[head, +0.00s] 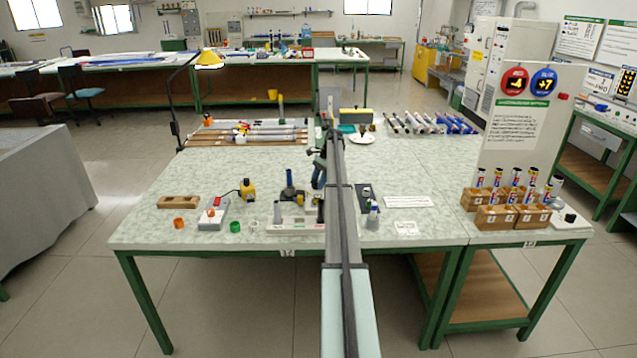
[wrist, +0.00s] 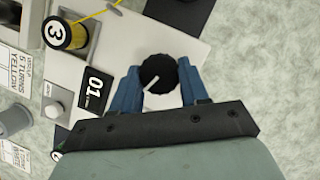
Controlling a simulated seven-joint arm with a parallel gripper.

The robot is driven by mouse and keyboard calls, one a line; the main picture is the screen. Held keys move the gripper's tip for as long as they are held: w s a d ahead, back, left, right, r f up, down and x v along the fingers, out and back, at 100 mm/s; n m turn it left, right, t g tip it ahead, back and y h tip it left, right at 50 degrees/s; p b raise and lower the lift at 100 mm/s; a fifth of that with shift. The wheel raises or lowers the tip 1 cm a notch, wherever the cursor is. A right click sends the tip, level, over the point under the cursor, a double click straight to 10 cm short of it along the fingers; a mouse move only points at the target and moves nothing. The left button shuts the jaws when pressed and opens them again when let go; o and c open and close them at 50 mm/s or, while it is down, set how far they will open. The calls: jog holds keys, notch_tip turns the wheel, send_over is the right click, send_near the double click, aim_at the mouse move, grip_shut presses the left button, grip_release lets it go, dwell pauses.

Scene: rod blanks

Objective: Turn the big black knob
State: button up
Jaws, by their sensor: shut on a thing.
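The big black knob (wrist: 158,74) is round with a ridged edge and a white pointer line. In the wrist view the line points to the lower left. My gripper (wrist: 158,67) has its two blue fingers on either side of the knob, shut on it. The knob sits on a pale plate (wrist: 190,52), next to a small black display (wrist: 94,90) that reads 01. In the head view my gripper (head: 319,172) shows beside my arm, and I cannot make out the knob there.
In the wrist view a yellow spool marked 3 (wrist: 58,33) and a small grey knob (wrist: 54,110) lie left of my gripper. In the head view wooden boxes of tubes (head: 495,217) stand at the right. The tabletop at the left (head: 200,170) has free room.

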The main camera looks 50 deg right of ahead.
jog(key=n+g, duration=0.1)
jog(key=n, duration=0.3)
jog(key=shift+w+n+g, duration=0.2)
jog(key=shift+n+g, duration=0.1)
jog(key=shift+g, duration=0.1)
jog(key=shift+n+g+h, duration=0.3)
jog(key=shift+n+g, duration=0.3)
jog(key=shift+n, duration=1.2)
jog(key=o, duration=1.1)
jog(key=shift+c, duration=0.2)
